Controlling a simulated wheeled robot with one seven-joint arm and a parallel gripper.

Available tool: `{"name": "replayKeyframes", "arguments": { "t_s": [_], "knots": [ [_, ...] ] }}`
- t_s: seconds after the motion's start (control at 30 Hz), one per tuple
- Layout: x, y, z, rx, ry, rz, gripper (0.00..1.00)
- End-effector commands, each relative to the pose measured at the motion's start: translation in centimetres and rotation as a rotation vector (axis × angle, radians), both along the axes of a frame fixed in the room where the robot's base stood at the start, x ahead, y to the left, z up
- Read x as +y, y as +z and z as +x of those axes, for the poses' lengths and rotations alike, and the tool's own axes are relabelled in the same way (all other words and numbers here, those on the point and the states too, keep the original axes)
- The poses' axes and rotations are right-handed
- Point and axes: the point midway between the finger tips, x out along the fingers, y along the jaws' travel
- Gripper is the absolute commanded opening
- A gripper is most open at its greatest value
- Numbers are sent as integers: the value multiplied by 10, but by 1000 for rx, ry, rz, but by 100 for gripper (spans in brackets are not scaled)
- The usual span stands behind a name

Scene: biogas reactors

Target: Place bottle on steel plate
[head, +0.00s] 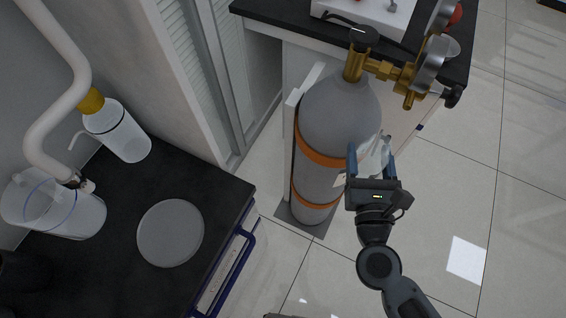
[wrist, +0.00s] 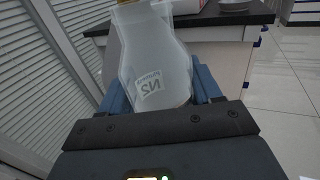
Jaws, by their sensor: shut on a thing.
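My gripper (head: 369,166) is shut on a clear, translucent bottle (head: 374,154) and holds it in the air in front of the grey gas cylinder. In the wrist view the bottle (wrist: 155,62) stands between the blue fingers (wrist: 160,90), with a label on its side and a yellowish part at its top edge. The steel plate (head: 170,233) is a flat grey disc on the black bench at the lower left of the head view. It is bare, and the bottle is well to its right and apart from it.
A wash bottle (head: 122,135) with a yellow cap, a clear beaker (head: 68,215) and a white pipe (head: 62,110) are left of the plate. The grey gas cylinder (head: 335,120) with brass regulator (head: 395,72) stands right of the bench (head: 225,190). A second black-topped bench (head: 290,15) is behind.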

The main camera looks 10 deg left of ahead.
Motion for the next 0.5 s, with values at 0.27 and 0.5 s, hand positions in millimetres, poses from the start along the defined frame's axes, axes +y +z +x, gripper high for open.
{"name": "replayKeyframes", "arguments": {
  "t_s": [0.27,0.5],
  "knots": [
    [136,78,-71,0,87,9,28],
    [208,129,-153,1,183,3,28]
  ]
}}
